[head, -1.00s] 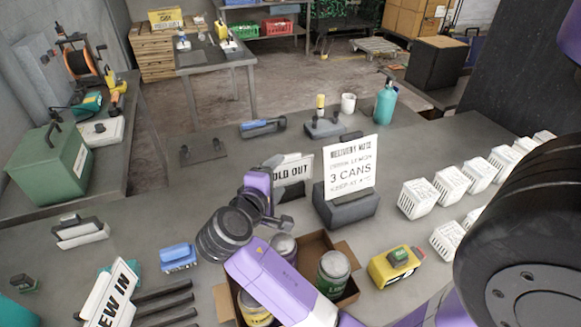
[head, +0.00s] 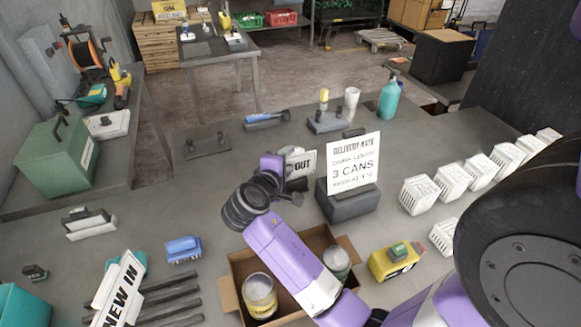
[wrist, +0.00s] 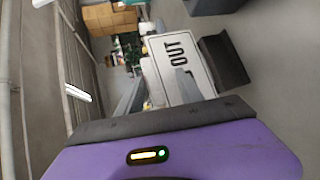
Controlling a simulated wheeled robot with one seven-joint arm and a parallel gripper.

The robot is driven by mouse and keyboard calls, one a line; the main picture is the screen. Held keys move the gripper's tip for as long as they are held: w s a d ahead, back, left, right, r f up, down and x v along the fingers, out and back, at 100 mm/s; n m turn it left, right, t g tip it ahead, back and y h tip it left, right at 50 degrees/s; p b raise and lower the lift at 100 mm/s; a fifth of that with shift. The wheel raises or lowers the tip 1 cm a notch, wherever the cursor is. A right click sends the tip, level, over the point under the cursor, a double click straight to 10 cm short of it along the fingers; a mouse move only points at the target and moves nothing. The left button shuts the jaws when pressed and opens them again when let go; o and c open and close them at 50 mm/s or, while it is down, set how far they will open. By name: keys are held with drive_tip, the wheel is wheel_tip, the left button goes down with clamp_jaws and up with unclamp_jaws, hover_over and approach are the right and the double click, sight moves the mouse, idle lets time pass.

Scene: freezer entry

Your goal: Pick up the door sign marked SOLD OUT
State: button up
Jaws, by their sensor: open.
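The white SOLD OUT sign (head: 303,163) stands upright on the grey counter, left of the delivery note. My gripper (head: 288,184) is at its left part and hides most of the lettering, so only "OUT" reads. In the wrist view the sign (wrist: 178,50) appears turned on its side, with a dark base (wrist: 224,62) beside it. My gripper's fingers (wrist: 158,92) are open around the sign's near part. I cannot tell whether they touch it.
A delivery note on a dark stand (head: 347,205) is close on the right. An open carton (head: 233,290) with cans lies below my arm. A NEW IN sign (head: 120,292) stands at front left. Several white baskets (head: 419,195) line the right.

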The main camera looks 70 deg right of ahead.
drive_tip(key=shift+f, duration=0.15)
clamp_jaws()
drive_tip(key=shift+a, duration=0.1)
